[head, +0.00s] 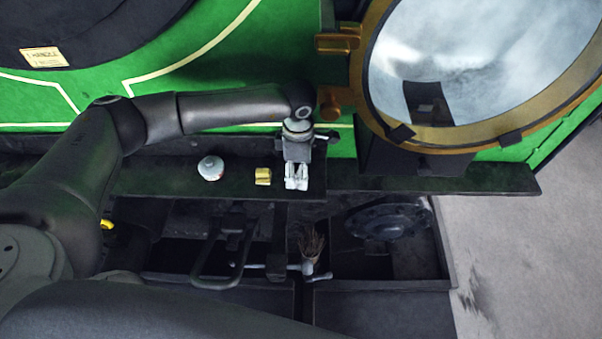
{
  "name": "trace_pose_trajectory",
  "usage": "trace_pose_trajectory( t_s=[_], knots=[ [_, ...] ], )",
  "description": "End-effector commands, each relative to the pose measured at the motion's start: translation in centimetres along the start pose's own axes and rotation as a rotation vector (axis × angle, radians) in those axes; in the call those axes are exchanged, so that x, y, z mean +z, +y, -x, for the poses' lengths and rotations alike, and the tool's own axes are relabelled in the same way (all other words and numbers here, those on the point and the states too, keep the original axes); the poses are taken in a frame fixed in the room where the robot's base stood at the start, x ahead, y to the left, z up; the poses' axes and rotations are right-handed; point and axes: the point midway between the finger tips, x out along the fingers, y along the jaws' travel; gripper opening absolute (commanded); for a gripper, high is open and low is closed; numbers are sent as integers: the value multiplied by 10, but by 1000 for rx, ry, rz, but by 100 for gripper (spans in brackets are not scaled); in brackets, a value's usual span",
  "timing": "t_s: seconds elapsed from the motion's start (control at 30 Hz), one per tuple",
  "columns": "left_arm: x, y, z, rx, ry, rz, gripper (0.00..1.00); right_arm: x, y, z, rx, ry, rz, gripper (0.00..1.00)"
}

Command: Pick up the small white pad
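My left gripper (297,178) points down over the dark ledge (150,182) below the green boiler side. Its two pale fingertips are close together. I cannot tell whether they are shut on something, or whether the white there is only the fingertips. No separate flat white pad is clear to me; one could be hidden at or under the fingertips. A small round white object with reddish marks (210,168) sits on the ledge to the left, apart from the gripper. My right gripper is not in view.
A small yellow block (263,176) lies on the ledge just left of the gripper. A brass-rimmed round door (357,75) stands open to the right. Below the ledge are a brush (312,246) and a dark bent handle (214,283). The ledge's right part is clear.

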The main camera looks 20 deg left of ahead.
Motion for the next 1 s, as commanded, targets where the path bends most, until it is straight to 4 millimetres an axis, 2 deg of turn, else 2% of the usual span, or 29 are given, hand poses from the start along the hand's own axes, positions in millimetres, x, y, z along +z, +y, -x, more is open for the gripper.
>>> trace_pose_trajectory(
  t_s=[0.03,0.2,0.47,0.8,1.0],
  knots=[
    [1,-1,-2,-3,1,1,61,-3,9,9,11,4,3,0],
    [0,0,-23,-2,2,2,61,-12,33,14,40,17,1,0],
    [1,0,-27,0,0,0,61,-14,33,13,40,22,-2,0],
    [0,0,-26,0,0,1,19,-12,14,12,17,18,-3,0],
    [0,0,-26,0,0,1,16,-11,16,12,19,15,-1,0]
  ],
)
